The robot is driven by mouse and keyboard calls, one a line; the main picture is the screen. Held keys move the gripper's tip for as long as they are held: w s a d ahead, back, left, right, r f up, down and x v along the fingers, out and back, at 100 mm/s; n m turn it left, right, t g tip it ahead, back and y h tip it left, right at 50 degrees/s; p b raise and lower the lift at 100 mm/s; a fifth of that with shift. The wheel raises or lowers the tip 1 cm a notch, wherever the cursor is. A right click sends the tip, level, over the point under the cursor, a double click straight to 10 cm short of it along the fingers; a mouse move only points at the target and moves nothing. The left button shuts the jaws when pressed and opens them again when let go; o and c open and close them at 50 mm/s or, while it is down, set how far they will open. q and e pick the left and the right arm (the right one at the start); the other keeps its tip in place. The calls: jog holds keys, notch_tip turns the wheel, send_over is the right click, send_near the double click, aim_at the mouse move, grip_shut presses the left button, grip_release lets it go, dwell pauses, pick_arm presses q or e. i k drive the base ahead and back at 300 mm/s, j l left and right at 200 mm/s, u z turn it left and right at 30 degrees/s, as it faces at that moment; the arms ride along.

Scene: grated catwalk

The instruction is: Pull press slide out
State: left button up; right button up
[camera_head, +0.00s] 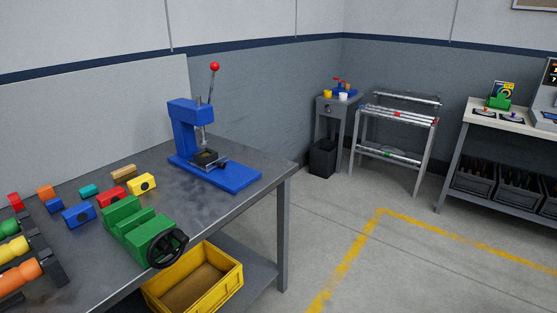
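A blue press (187,130) stands upright on the grey table near its far right corner. Its lever rises above it and ends in a red ball (215,66). A dark slide (208,158) with a small block-like top sits on the press's blue base (236,178), under the ram. A thin part sticks out from the slide toward the right. How far the slide is in or out I cannot tell. Neither of my grippers shows in the head view.
A green vise (143,232) with a black handwheel is at the table's front edge, beside several coloured blocks (80,214). A yellow crate (222,292) sits on the shelf below. Floor (350,215) right of the grey table (262,150) is clear, with yellow lines.

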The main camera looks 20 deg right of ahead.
aim_at(210, 159)
jog(key=z, duration=0.2)
jog(key=i+l+z, duration=0.1)
jog(key=i+l, duration=0.2)
jog(key=i+l+z, duration=0.1)
jog(key=i+l, duration=0.2)
jog(key=i, duration=0.25)
